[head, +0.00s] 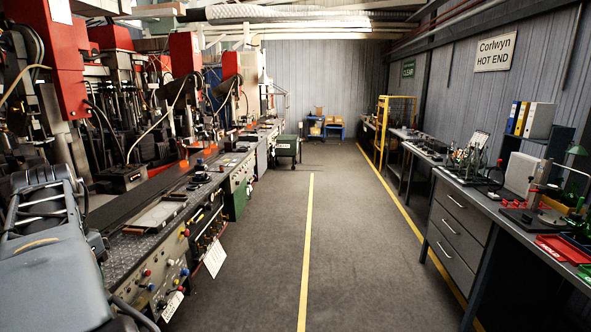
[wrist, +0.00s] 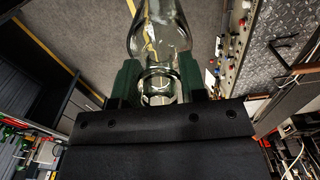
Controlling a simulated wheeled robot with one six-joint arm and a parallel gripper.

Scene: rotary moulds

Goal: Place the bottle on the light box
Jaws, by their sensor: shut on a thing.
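A clear glass bottle (wrist: 160,35) shows at the top middle of the wrist view, its narrow end toward my gripper. My gripper (wrist: 159,82) is shut on that narrow end, with a green jaw pad on each side. The bottle is over the floor, with nothing seen touching it but the jaws. In the head view neither the bottle nor the jaws can be made out. A pale upright panel (head: 521,174) stands on the right bench; I cannot tell whether it is the light box.
Machines with a long metal bed (head: 140,255) line the left. The grey aisle (head: 345,240) between them, marked with yellow lines, is clear.

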